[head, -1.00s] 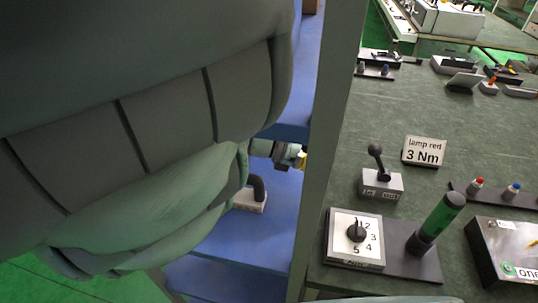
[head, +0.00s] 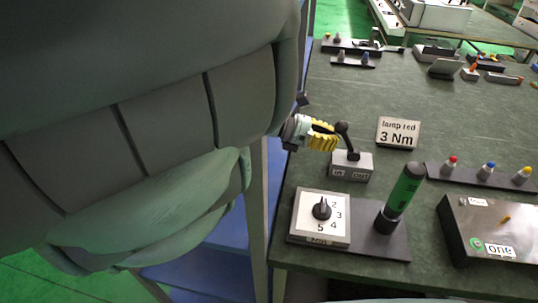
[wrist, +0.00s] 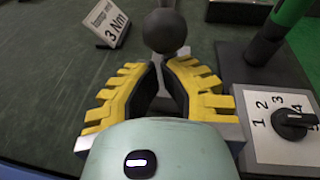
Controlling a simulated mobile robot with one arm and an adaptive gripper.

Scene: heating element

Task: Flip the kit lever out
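The kit lever is a black stick with a ball knob (head: 342,127) on a grey base (head: 351,168) with labels that look like IN and OUT. Its stick leans up and left, over the IN side. My gripper (head: 334,137) has yellow ribbed fingers and is at the left of the lever, close to the knob. In the wrist view the fingertips (wrist: 161,65) are nearly together, with only a narrow gap. The ball knob (wrist: 165,31) shows just beyond the tips, not between them. Whether they touch the lever is unclear. The fingers hide most of the base.
A "lamp red 3 Nm" sign (head: 397,132) stands behind the lever. A numbered dial box (head: 300,228) and a green-handled tool (head: 403,190) stand in front. A grey box (head: 490,229) and a rack of coloured pieces (head: 472,176) are at the right.

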